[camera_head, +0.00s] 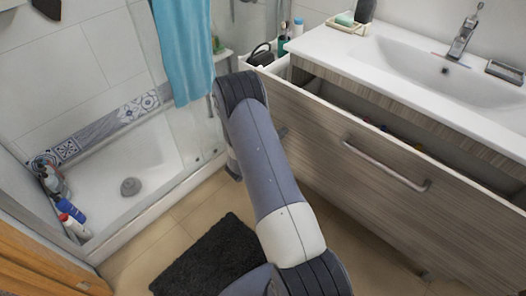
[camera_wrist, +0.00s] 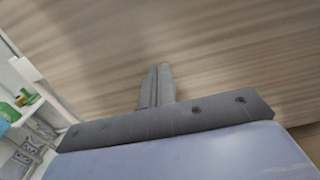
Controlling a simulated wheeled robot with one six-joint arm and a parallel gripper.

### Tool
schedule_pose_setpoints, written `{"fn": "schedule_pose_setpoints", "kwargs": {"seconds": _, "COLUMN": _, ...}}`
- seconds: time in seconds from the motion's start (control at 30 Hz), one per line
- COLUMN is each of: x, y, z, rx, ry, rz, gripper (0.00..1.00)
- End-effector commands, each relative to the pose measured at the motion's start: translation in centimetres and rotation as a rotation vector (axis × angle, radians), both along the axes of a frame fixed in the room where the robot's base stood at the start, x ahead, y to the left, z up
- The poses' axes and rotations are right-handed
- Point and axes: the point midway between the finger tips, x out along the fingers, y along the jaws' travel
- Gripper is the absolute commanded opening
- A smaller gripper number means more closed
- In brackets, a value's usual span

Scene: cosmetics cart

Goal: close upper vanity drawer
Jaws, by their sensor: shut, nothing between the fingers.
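The upper vanity drawer (camera_head: 345,170) stands pulled out below the white sink top, with a gap open behind its wood-grain front. Its metal handle (camera_head: 386,166) runs across the front. A few small things lie inside it, too dim to name. My gripper (camera_wrist: 158,72) is shut and empty in the wrist view, its fingers pointing at a wood-grain panel (camera_wrist: 225,50) that fills most of that view. I cannot tell if the fingertips touch the panel. In the head view my arm largely hides the gripper, near the drawer front's left end.
The sink (camera_head: 430,65) with its faucet (camera_head: 463,37) is above the drawer. A shower tray (camera_head: 140,165) with bottles lies left, beside a blue towel (camera_head: 183,45). A dark mat (camera_head: 210,262) lies on the tiled floor. Toiletries stand on the unit left of the sink.

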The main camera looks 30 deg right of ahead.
Motion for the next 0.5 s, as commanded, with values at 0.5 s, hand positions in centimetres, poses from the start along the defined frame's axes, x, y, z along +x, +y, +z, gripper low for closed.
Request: {"fn": "schedule_pose_setpoints", "kwargs": {"seconds": 0.5, "x": 3.3, "y": -9.4, "z": -0.3, "rx": -0.002, "ry": -0.004, "rz": -0.003, "gripper": 0.0}}
